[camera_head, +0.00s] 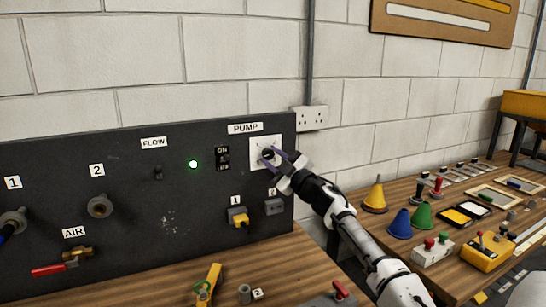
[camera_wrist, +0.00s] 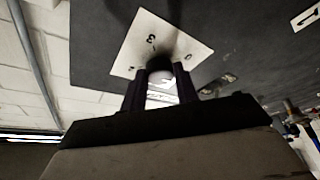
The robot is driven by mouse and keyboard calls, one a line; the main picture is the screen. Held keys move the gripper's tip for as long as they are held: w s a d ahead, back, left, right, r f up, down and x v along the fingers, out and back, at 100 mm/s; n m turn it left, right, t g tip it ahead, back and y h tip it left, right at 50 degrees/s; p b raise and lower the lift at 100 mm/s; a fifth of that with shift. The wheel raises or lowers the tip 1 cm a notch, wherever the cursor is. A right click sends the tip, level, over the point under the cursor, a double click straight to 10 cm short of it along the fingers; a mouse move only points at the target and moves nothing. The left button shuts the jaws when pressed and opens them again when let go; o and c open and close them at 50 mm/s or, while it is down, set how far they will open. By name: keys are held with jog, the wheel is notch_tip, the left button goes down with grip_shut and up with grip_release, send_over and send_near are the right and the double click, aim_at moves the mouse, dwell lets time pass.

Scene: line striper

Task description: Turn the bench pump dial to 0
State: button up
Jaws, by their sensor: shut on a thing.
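The pump dial (camera_head: 267,154) is a small dark round knob on a white square plate (camera_head: 258,141), under the PUMP label (camera_head: 245,128) on the black panel. My gripper (camera_head: 272,158) is at the plate with its purple fingers around the knob. In the wrist view, the two dark fingers of my gripper (camera_wrist: 161,83) are shut on the sides of the dial (camera_wrist: 160,66). The plate (camera_wrist: 150,35) shows a 3 and, at its right, what looks like a 0. I cannot tell which number the dial points to.
An ON/OFF switch (camera_head: 223,158) and a lit green lamp (camera_head: 193,164) are left of the dial. A yellow plug (camera_head: 238,217) and a grey socket (camera_head: 274,206) sit below it. A wall socket (camera_head: 311,117) is right of the panel.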

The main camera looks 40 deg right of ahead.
jog(key=n, duration=0.1)
jog(key=n+g, duration=0.1)
jog(key=n, duration=0.1)
jog(key=n+y+p, duration=0.1)
jog(key=n, duration=0.1)
jog(key=shift+d+r+g, duration=0.1)
jog(key=shift+r+g, duration=0.15)
jog(key=shift+g, duration=0.15)
jog(key=n, duration=0.2)
jog(key=n+g, duration=0.1)
jog(key=n, duration=0.1)
jog(key=shift+r+n+g+y, duration=0.1)
jog(key=shift+n+g+y, duration=0.2)
jog(key=o, duration=1)
jog(key=shift+s, duration=0.1)
jog(key=s+b, duration=0.1)
jog(key=s, duration=0.3)
jog(key=s+d+b, duration=0.1)
jog(key=s+b, duration=0.1)
jog(key=s, duration=0.3)
jog(key=s+d+b, duration=0.1)
jog(key=s, duration=0.3)
jog(key=shift+s+b, duration=0.25)
jog(key=shift+b, duration=0.05)
